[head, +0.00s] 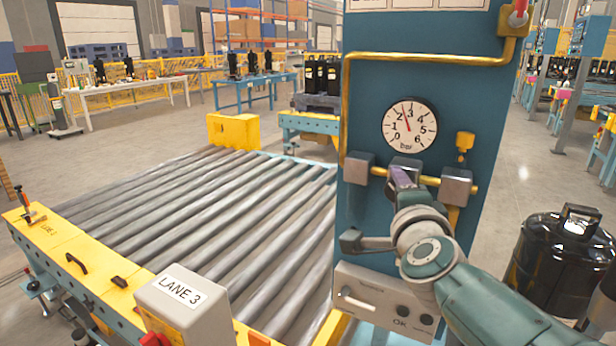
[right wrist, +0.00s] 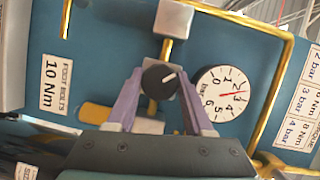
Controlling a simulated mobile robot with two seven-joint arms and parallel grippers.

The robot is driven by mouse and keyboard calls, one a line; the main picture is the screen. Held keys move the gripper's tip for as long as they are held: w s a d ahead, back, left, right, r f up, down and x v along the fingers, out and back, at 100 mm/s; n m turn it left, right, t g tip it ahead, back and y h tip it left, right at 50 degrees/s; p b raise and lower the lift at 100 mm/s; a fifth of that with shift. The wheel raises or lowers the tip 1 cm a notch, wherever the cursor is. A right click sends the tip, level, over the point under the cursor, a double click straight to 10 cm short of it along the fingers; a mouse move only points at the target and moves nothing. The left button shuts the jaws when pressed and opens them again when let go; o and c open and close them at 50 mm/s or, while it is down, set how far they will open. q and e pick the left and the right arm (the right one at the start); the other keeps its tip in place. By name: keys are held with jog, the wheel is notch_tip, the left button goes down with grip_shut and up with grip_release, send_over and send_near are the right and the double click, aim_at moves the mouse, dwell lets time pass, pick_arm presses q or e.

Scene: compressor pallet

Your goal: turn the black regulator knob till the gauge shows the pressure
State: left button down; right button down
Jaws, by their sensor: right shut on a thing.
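The black regulator knob (right wrist: 158,80), with a white mark, sits between the two purple fingers of my right gripper (right wrist: 157,92) in the right wrist view. The gripper is shut on it. In the head view my right gripper (head: 403,179) reaches the fitting below the gauge, and hides the knob. The round white pressure gauge (head: 409,124) is marked in bar; its red needle points between 2 and 3. The gauge also shows in the right wrist view (right wrist: 222,94). My left gripper is not in view.
A blue panel (head: 460,90) carries yellow pipes (head: 345,105) and metal blocks (head: 456,187) around the knob. A lower control box (head: 384,300) sits beneath my arm. A roller conveyor (head: 215,200) lies left; a black tank (head: 562,262) stands right.

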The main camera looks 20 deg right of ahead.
dwell(0.4)
jog(key=shift+c, duration=1.4)
grip_release()
jog(key=p+v, duration=0.5)
jog(key=v, duration=0.5)
jog(key=shift+w, duration=0.1)
